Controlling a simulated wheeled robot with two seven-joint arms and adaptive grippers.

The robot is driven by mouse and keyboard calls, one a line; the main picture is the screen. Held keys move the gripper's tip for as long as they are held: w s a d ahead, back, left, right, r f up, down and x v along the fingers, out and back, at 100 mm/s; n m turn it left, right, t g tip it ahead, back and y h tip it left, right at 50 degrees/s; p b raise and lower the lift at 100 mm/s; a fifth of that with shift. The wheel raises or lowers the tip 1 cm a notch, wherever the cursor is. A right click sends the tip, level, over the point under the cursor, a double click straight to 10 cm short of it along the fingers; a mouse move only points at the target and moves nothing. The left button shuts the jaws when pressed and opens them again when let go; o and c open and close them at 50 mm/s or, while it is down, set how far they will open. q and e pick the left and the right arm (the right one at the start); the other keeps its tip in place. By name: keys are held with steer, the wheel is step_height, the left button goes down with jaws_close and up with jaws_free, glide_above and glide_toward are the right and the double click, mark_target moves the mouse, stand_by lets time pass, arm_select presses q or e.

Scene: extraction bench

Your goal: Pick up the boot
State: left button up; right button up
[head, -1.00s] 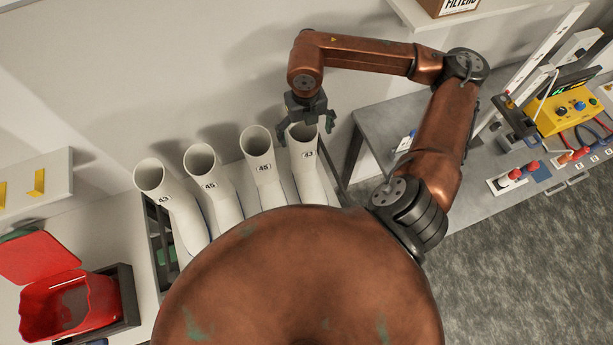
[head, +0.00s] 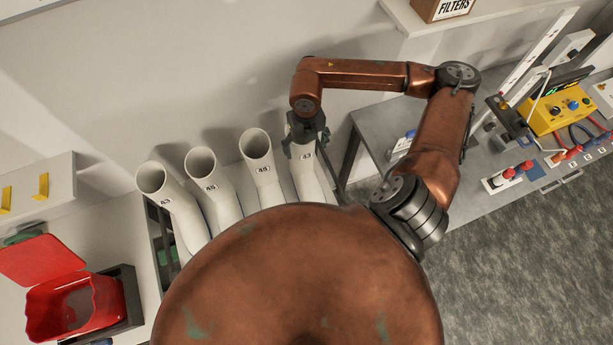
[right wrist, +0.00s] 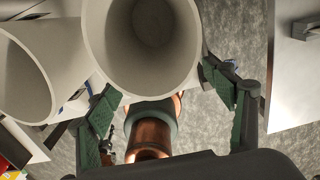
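White boots stand upright in a row in the head view, with open tops and size labels. The rightmost boot (head: 308,172) has a label that seems to read 43. My right gripper (head: 306,143) is at the top of this boot, pointing down, its fingers on opposite sides of the shaft. In the right wrist view the boot's open top (right wrist: 140,45) lies between the green-padded fingers of the right gripper (right wrist: 168,100). The fingers are spread; I cannot tell whether they touch the boot. My left gripper is not in view.
Several boots share a dark rack (head: 158,250); the nearest neighbour (head: 262,165) is close on the left. A red bin (head: 75,305) stands at lower left. A grey bench (head: 480,190) with a yellow instrument (head: 560,108) is at right. A shelf holds a filters box (head: 445,8).

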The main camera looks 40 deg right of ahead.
steer(key=c, duration=1.6)
steer(key=shift+c, duration=0.6)
steer(key=shift+r, duration=0.15)
